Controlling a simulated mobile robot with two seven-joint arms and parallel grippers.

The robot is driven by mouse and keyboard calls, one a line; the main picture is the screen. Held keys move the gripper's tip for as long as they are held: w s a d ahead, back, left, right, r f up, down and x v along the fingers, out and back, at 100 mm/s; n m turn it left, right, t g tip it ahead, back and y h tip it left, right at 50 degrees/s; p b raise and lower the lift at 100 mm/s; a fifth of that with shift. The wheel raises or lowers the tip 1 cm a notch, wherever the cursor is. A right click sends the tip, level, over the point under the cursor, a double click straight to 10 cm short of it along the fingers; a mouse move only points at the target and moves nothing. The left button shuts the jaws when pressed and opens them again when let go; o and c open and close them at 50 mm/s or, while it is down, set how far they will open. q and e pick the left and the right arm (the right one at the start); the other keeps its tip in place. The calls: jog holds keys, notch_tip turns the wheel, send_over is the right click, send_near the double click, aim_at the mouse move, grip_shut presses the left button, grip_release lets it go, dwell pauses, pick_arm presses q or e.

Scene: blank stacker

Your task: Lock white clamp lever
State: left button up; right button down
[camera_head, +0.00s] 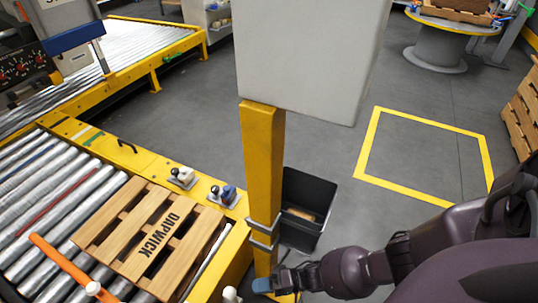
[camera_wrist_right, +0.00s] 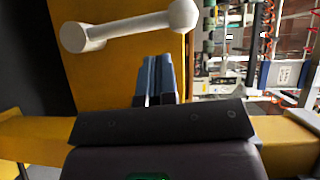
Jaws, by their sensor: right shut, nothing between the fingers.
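A white lever (camera_wrist_right: 130,28) with a round ball end shows large in the right wrist view, lying across a yellow post. A white rounded knob (camera_head: 230,294) shows at the bottom edge of the head view, left of the post's foot; I cannot tell whether it is the same lever. My right gripper (camera_head: 268,285) has blue fingers and is at the foot of the yellow post. In the wrist view its fingers (camera_wrist_right: 156,75) are together and empty, their tips just short of the lever in the picture. My left gripper is not in view.
The yellow post (camera_head: 262,160) carries a large grey box (camera_head: 310,55). A black bin (camera_head: 308,195) stands behind it. Two small clamps, white-handled (camera_head: 183,177) and blue-handled (camera_head: 225,194), sit on the yellow frame. A wooden pallet (camera_head: 150,240) and an orange bar (camera_head: 70,266) lie over rollers.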

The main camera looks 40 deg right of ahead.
aim_at(229, 296)
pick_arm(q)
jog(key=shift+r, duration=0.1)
pick_arm(e)
jog(key=shift+x, duration=2.45)
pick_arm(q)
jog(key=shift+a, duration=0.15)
